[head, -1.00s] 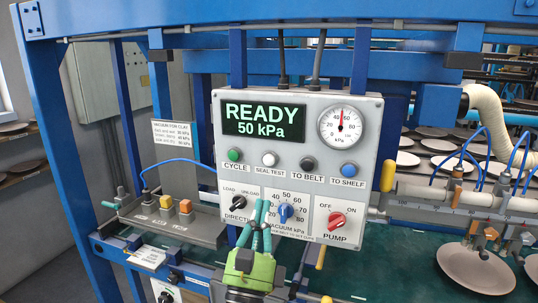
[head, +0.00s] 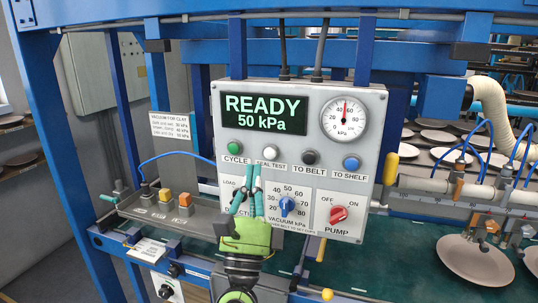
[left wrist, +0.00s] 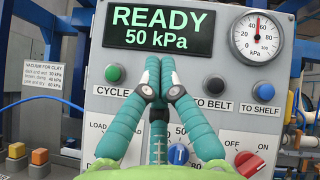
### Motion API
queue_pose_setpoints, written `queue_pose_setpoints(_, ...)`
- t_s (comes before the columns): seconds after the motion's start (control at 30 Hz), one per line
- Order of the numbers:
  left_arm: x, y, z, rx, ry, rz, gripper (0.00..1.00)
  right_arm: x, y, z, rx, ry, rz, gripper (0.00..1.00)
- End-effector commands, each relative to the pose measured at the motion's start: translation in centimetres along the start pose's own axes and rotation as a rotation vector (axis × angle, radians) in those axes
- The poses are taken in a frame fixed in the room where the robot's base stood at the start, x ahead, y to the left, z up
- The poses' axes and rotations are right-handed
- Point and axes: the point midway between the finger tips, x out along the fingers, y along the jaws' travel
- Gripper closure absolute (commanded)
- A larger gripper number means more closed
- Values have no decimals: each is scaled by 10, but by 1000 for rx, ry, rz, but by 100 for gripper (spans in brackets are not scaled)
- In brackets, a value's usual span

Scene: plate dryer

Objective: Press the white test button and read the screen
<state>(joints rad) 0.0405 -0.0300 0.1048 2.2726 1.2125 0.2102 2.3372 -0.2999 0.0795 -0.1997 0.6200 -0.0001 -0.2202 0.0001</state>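The white SEAL TEST button (head: 271,152) is on the grey control panel (head: 376,110), between the green and black buttons. The screen (head: 263,112) reads READY 50 kPa; it also shows in the left wrist view (left wrist: 155,30). My left gripper (head: 252,167) has teal fingers, tips together and empty, pointing up in front of the panel. The tips show just below and left of the white button in the head view. In the left wrist view the fingertips (left wrist: 160,62) hide the white button. I cannot tell whether they touch the panel. My right gripper is not in view.
The green (head: 235,148), black (head: 310,157) and blue (head: 351,163) buttons share the row. The vacuum knob (head: 287,205) and red pump knob (head: 339,213) sit below. A gauge (head: 344,117) is at upper right. Plates (head: 474,260) hang at right.

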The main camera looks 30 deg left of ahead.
Motion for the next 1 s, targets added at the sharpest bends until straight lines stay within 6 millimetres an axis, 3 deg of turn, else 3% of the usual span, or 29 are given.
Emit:
queue_pose_setpoints(0.4, 34, 15, -34, 2, -1, 0, 100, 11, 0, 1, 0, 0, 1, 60)
queue_pose_setpoints(1.0, 40, 16, -38, 2, 0, 0, 100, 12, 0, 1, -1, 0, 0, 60)
